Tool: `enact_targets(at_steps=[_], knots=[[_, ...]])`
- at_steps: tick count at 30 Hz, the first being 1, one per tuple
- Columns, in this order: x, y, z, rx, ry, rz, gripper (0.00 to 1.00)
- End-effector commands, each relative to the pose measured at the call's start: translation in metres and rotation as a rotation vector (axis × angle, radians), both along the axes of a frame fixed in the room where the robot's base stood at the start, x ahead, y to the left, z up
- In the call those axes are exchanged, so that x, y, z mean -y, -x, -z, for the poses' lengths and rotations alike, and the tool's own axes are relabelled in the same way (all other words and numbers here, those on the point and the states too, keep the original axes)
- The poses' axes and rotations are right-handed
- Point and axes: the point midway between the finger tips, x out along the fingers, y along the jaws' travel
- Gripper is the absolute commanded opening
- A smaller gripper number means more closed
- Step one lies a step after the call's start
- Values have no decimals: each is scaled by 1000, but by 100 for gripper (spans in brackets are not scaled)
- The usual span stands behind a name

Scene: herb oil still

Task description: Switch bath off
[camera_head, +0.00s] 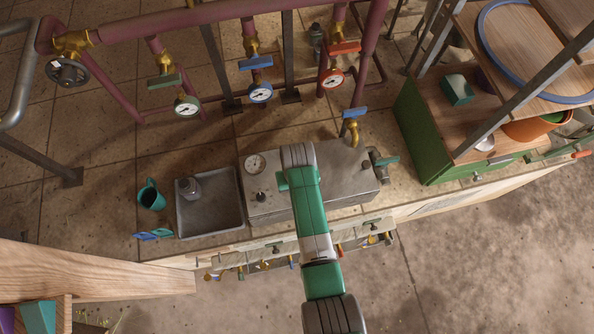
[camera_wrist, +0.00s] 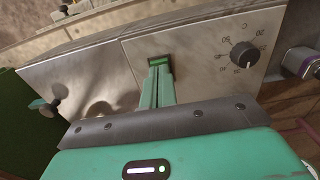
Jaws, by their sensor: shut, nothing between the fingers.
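The bath is a grey metal box (camera_head: 340,180) on the bench, with a round gauge (camera_head: 256,165) on top at its left. In the wrist view its panel (camera_wrist: 90,80) carries a small green rectangular switch (camera_wrist: 161,60) and a black dial knob (camera_wrist: 243,54) with numbers around it. My gripper (camera_wrist: 157,72) is shut and empty, its green fingers pointing at the switch. The fingertips are at the switch and hide its lower part; I cannot tell whether they touch it or which way it is set. In the head view my arm hides the gripper.
A grey tray (camera_head: 210,227) with a bottle (camera_head: 189,188) and a green mug (camera_head: 151,196) stand left of the bath. A tap with a blue handle (camera_head: 354,113) and a green-handled valve (camera_head: 386,161) are at its back and right. A green cabinet (camera_head: 425,130) stands further right.

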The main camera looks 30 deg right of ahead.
Motion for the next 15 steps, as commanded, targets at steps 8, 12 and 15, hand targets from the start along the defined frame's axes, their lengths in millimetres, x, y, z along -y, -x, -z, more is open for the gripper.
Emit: enact_targets(at_steps=[8,12,15], knots=[[0,0,5,0,0,0,0],[0,0,7,0,0,0,0],[0,0,8,0,0,0,0]])
